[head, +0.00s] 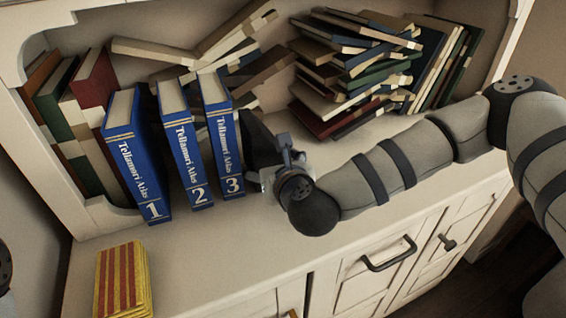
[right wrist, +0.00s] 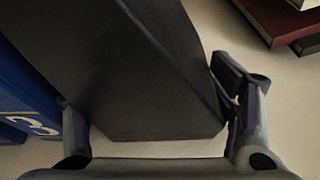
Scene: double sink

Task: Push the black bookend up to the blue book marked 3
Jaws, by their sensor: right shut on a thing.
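The black bookend (head: 259,138) stands on the shelf just right of the blue book marked 3 (head: 222,135). My right gripper (head: 272,174) is shut on the bookend. In the right wrist view the dark bookend (right wrist: 125,75) fills the space between the fingers of my right gripper (right wrist: 155,118). There the left finger is close beside the blue book marked 3 (right wrist: 28,100). The gap between bookend and book is very small; I cannot tell whether they touch. Blue books marked 2 (head: 184,145) and 1 (head: 135,155) stand left of it. My left gripper is out of view.
A yellow and red striped stack (head: 123,281) lies at the front left. Leaning books stand at the left shelf wall. A tilted pile of books (head: 350,70) is behind my right arm. Bare shelf (head: 230,250) lies in front of the blue books.

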